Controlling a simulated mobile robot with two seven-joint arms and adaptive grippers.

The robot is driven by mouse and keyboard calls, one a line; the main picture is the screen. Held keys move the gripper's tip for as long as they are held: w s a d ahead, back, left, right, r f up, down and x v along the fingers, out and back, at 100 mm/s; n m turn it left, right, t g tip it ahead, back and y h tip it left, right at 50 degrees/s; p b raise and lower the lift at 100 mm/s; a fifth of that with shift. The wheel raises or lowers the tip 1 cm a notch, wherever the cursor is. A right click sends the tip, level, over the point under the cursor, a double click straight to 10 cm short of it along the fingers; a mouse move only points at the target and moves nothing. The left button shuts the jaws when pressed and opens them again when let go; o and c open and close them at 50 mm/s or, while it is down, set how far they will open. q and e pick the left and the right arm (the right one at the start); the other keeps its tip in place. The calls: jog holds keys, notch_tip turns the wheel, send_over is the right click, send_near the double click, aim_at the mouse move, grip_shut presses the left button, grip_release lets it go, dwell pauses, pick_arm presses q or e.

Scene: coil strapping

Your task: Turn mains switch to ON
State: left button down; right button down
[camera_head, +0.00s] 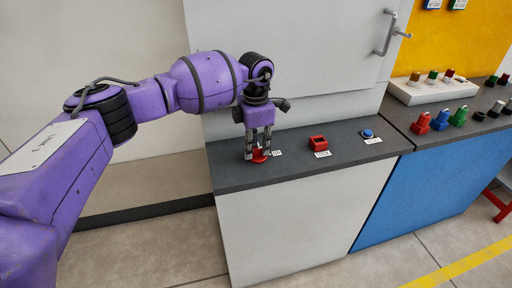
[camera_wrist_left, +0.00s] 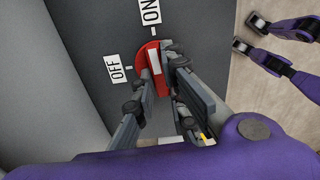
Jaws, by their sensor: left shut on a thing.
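The red round mains switch (camera_head: 260,157) sits at the left end of the dark grey counter, below my left gripper (camera_head: 257,151). The left gripper points down, its fingers shut on the switch's knob. In the left wrist view the red switch (camera_wrist_left: 144,58) shows between and beside the fingers (camera_wrist_left: 163,66), which hide part of it. A white bar on the switch points roughly at the tick of the ON label (camera_wrist_left: 150,12). The OFF label (camera_wrist_left: 114,68) is to its left.
On the same counter are a red square-topped control (camera_head: 318,142) and a blue push button (camera_head: 367,134), both labelled. A cabinet door with a handle (camera_head: 386,35) rises behind. Coloured knobs (camera_head: 440,118) stand on the counter at right.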

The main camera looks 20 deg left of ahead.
aim_at(255, 148)
pick_arm(q)
jog(key=shift+m, duration=0.5)
jog(key=c, duration=1.8)
grip_release()
notch_tip(255, 148, up, 12)
